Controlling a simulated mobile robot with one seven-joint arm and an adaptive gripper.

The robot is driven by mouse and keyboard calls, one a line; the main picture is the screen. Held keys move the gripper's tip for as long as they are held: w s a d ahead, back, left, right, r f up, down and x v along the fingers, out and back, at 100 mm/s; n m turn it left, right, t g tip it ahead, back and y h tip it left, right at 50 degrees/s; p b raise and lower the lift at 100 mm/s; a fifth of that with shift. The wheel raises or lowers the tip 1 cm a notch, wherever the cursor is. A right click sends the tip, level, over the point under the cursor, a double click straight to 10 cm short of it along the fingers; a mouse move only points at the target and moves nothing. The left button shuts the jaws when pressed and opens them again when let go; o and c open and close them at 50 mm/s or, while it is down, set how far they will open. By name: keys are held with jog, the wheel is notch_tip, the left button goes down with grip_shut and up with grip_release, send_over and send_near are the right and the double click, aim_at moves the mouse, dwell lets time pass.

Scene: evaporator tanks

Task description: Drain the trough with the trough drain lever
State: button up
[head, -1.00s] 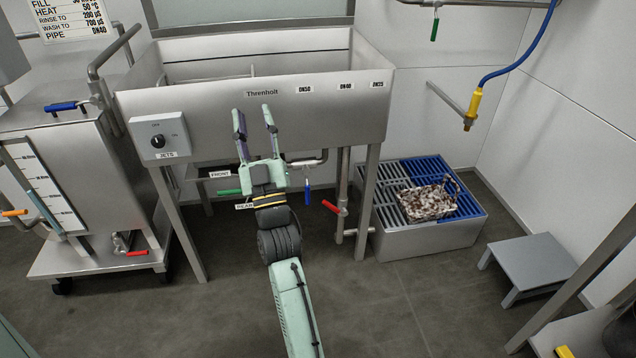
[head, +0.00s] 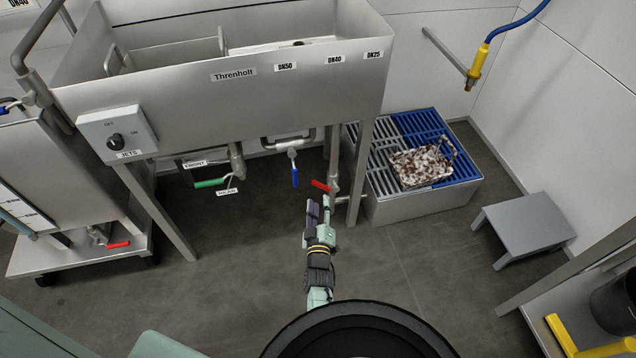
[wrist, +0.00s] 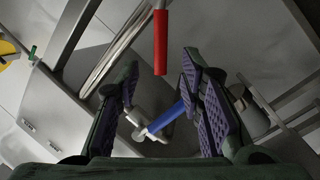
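The steel trough (head: 225,85), labelled Threnholt, stands at the back. Under it a red-handled lever (head: 320,185) sits on a vertical pipe near the right front leg. A blue-handled lever (head: 295,176) hangs to its left, and a green-handled lever (head: 210,183) is further left, by the FRONT and REAR tags. My gripper (head: 319,207) is open and empty, just below and in front of the red lever. In the wrist view the red handle (wrist: 160,42) shows ahead between my open fingers (wrist: 160,68), and the blue handle (wrist: 168,117) also lies between them. I see no contact.
A grey step stool (head: 525,222) stands further right. A wheeled tank cart (head: 75,245) with another red lever (head: 118,245) is at the left. The middle floor is clear.

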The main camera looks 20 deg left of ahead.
aim_at(319, 185)
jog(key=b+x, duration=0.3)
jog(key=x, duration=0.5)
grip_shut()
dwell(0.7)
